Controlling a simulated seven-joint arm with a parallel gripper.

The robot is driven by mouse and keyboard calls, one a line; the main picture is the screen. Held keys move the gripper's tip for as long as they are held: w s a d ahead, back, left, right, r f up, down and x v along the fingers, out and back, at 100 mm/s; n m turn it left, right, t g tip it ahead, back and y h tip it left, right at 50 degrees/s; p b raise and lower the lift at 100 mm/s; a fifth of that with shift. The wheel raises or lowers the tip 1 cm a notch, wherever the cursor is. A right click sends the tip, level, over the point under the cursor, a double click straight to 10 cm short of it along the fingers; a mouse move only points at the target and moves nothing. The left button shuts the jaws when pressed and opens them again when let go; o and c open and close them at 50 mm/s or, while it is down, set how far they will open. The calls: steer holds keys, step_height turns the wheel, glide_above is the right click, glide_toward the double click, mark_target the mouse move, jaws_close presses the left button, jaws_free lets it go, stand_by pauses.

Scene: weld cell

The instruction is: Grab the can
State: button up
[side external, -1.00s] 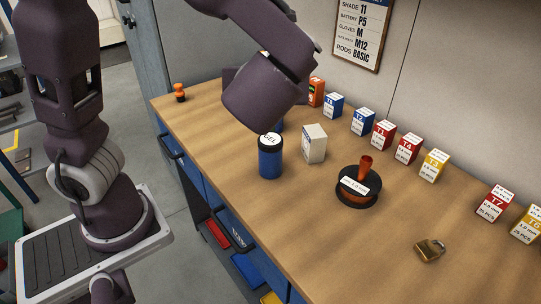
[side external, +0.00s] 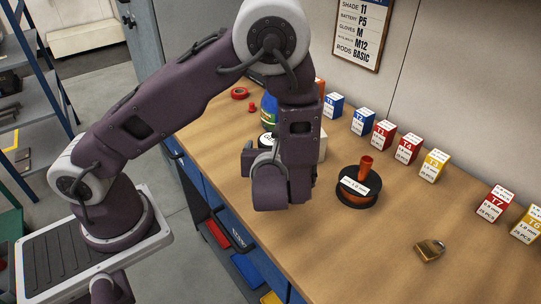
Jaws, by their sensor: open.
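A blue can with a dark rim and white lettered top stands near the front edge of the bench; now only its pale top (side external: 266,140) shows, and its body is hidden behind my gripper (side external: 262,166). My gripper is low over the bench, right at this can on the camera's side. Its jaws are open; the fingertips are mostly hidden, so I cannot tell whether they touch or surround the can. A second blue and green container (side external: 268,111) stands just behind, partly covered by my arm.
A pale box (side external: 322,146) stands close right of my gripper, partly hidden. A wire spool (side external: 354,194) with a red-orange piece on it is further right. Several labelled boxes (side external: 383,135) line the wall. A padlock (side external: 430,250) lies at front right. A red ring (side external: 240,93) lies behind.

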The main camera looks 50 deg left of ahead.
jaws_close()
stand_by(0.3)
